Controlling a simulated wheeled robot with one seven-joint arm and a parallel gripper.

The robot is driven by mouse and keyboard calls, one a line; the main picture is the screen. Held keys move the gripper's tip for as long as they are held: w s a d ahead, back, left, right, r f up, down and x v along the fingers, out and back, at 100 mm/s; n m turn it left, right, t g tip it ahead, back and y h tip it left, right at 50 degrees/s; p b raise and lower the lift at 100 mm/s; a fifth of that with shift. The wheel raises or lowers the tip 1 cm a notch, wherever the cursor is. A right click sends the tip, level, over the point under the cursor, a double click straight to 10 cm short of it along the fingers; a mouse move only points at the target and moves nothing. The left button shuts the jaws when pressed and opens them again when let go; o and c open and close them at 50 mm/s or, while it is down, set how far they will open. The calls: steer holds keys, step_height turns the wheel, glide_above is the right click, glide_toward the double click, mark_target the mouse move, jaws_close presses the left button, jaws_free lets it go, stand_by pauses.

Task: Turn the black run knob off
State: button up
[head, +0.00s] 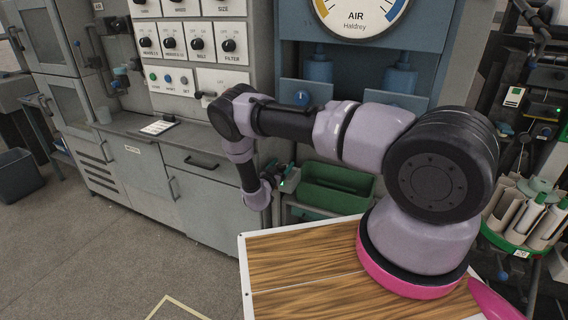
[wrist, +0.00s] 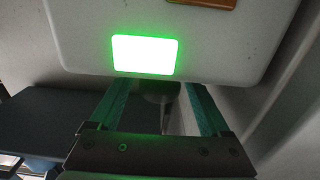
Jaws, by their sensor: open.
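Several black knobs sit on white label plates on the grey cabinet front in the head view, among them one above FILTER (head: 228,45). A black lever-like knob (head: 205,95) sits lower, partly beside my arm. I cannot tell which one is the run knob. My gripper (head: 285,180) is low, below these knobs, by the green bin. In the wrist view, its two green fingers (wrist: 160,105) are apart. A dark rounded shape (wrist: 158,88) shows between or beyond them; I cannot tell what it is or whether they touch it.
A pale housing with a bright green light (wrist: 145,55) fills the wrist view's top. A green bin (head: 335,188) stands right of my gripper. A grey counter (head: 150,128) with drawers is to the left. A wood-topped surface (head: 305,275) lies in front. Open floor is at lower left.

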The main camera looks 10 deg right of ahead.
steer(key=shift+x, duration=1)
steer(key=shift+c, duration=0.3)
